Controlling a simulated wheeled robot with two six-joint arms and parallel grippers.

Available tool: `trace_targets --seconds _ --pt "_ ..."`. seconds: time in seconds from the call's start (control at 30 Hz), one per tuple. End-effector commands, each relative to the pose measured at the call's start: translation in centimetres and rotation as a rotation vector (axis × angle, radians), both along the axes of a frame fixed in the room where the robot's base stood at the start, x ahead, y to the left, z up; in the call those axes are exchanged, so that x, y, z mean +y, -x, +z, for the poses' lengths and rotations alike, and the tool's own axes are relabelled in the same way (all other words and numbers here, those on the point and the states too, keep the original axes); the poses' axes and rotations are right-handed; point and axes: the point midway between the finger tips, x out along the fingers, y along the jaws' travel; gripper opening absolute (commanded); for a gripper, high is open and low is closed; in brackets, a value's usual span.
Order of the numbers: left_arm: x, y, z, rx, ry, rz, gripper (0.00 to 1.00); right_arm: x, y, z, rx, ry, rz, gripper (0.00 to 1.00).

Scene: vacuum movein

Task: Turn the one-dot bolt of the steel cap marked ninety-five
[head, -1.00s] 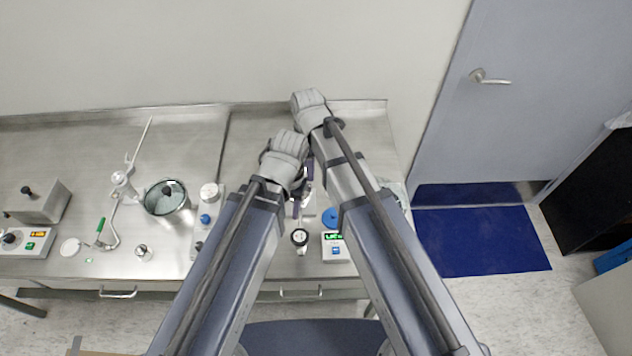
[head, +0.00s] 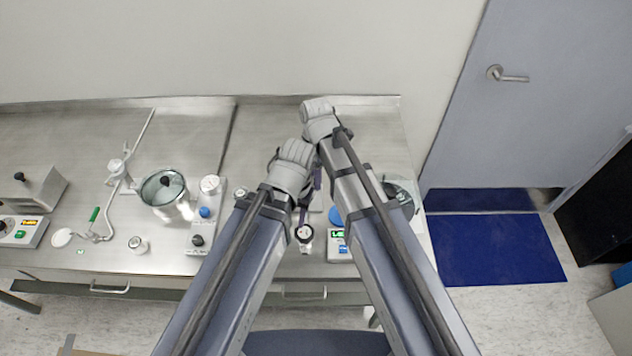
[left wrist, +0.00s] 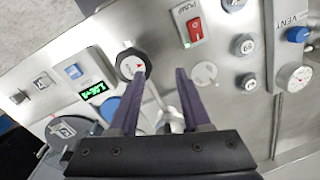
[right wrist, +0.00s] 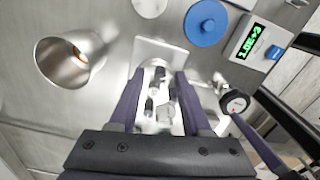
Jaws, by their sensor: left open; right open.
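A round steel piece with a labelled plate (left wrist: 65,128) lies at the lower left of the left wrist view, partly hidden by my gripper; I cannot read its mark or pick out a one-dot bolt. A round piece (head: 402,195), perhaps the same, shows beside my right arm in the head view. My left gripper (left wrist: 157,85) is open, with a black knob with a red mark (left wrist: 132,65) beyond its fingers. My right gripper (right wrist: 158,88) is open above a bright plate (right wrist: 160,48); small dark and steel parts show between its fingers. I see no contact.
A green-lit display box (right wrist: 248,45), a blue disc (right wrist: 206,22) and a steel cup (right wrist: 65,62) stand near my right gripper. A red pump switch (left wrist: 195,28) shows in the left wrist view. A glass-lidded pot (head: 166,190) stands left on the bench.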

Motion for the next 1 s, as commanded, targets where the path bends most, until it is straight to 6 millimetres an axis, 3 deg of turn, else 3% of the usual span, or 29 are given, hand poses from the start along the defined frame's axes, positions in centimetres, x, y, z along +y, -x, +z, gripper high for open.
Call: trace_targets --seconds 0.3,0.7,1.0 --pt "0.00 0.01 -0.26 0.000 0.000 0.000 0.48 0.00 0.00 -0.26 0.000 0.000 0.000 0.47" --pt "-0.01 0.00 -0.27 0.000 0.000 0.000 0.48 0.00 0.00 -0.27 0.000 0.000 0.000 0.02" --pt "0.00 -0.01 -0.27 0.000 0.000 0.000 0.48 0.00 0.00 -0.27 0.000 0.000 0.000 0.00"
